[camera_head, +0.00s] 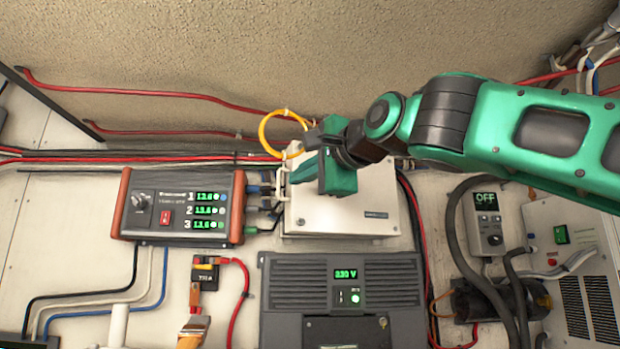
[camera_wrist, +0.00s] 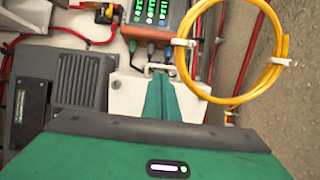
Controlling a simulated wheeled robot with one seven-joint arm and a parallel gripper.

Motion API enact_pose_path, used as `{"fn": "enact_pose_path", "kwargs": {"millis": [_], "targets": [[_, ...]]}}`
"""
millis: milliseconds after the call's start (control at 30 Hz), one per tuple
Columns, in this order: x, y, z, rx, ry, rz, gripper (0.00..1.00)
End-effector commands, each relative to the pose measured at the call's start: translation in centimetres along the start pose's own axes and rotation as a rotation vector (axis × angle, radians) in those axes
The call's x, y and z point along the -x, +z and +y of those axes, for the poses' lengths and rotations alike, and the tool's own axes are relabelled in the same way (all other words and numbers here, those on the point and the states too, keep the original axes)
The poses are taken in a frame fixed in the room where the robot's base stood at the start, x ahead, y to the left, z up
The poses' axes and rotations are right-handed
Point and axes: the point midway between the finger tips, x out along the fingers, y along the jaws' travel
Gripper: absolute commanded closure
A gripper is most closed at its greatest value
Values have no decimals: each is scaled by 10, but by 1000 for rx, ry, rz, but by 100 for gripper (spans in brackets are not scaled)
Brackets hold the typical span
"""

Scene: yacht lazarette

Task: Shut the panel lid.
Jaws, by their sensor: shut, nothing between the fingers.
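The cream panel box (camera_head: 345,227) is fixed to the wall at centre, and its lid (camera_head: 375,190) lies over its front. The lid looks down or nearly down; I cannot tell whether it sits flush. A small pale handle shows at the box's left edge (camera_head: 282,185); it also shows just past my fingertips in the wrist view (camera_wrist: 160,68). My gripper (camera_head: 300,172) is shut and empty, in front of the upper left part of the lid. Its green fingers reach toward the handle, and contact is unclear. My gripper and wrist hide the lid's upper middle.
A coiled yellow cable (camera_head: 264,130) hangs just above the fingers. A meter box with green displays (camera_head: 182,206) stands to the left, its cables running toward the panel. A dark grey unit (camera_head: 342,300) is below. Red cables (camera_head: 150,92) cross above.

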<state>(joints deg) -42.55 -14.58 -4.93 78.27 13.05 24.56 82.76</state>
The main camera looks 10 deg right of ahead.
Motion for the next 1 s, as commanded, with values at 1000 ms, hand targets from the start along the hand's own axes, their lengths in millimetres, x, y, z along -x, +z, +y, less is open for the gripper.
{"fn": "enact_pose_path", "kwargs": {"millis": [1000], "targets": [[-66,-10,0,1,1,33,100]]}}
